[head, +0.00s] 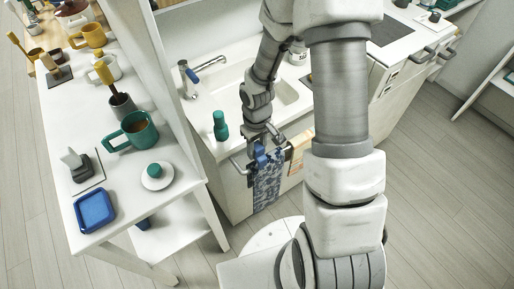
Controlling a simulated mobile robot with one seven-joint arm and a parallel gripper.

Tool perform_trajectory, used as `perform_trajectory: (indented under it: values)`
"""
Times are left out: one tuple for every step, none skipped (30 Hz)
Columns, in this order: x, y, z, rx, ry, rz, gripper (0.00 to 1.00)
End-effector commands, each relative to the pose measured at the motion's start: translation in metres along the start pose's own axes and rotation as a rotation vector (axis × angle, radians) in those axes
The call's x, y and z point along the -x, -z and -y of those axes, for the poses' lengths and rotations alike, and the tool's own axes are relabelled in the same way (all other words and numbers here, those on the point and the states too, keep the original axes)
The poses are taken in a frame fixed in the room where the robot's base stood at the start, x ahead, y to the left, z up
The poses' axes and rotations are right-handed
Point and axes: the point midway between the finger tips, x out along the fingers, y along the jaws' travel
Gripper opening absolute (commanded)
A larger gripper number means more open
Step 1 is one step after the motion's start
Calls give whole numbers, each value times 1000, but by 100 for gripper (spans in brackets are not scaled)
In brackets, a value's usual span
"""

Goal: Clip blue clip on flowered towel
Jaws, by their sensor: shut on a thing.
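The flowered towel (267,188), blue with a pale pattern, hangs on the front of the sink cabinet, below the counter edge. The blue clip (260,155) is at the top of this towel, between the fingers of my gripper (264,147). My gripper points down and is shut on the blue clip. At this size I cannot tell whether the clip's jaws are around the towel's cloth or only against it. My wrist partly hides the towel bar.
An orange-and-cream towel (297,152) hangs just to the right, partly behind my arm. A green bottle (220,126) stands on the counter left of my gripper, near the faucet (205,66). A white shelf with a teal mug (135,130) and blue tray (95,210) stands at left.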

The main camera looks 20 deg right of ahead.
Motion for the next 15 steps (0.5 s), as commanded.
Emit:
perform_trajectory:
  values:
    - [0, 0, 0, 0, 0, 0, 0]
    - [0, 0, 0, 0, 0, 0, 0]
    - [0, 0, 0, 0, 0, 0, 0]
    - [0, 0, 0, 0, 0, 0, 0]
    - [0, 0, 0, 0, 0, 0, 0]
    - [0, 0, 0, 0, 0, 0, 0]
    - [0, 0, 0, 0, 0, 0, 0]
    - [0, 0, 0, 0, 0, 0, 0]
    - [0, 0, 0, 0, 0, 0, 0]
    - [0, 0, 0, 0, 0, 0, 0]
    - [-1, 0, 0, 0, 0, 0, 0]
    - [-2, 0, 0, 0, 0, 0, 0]
    - [-3, 0, 0, 0, 0, 0, 0]
    - [-4, 0, 0, 0, 0, 0, 0]
    - [-5, 0, 0, 0, 0, 0, 0]
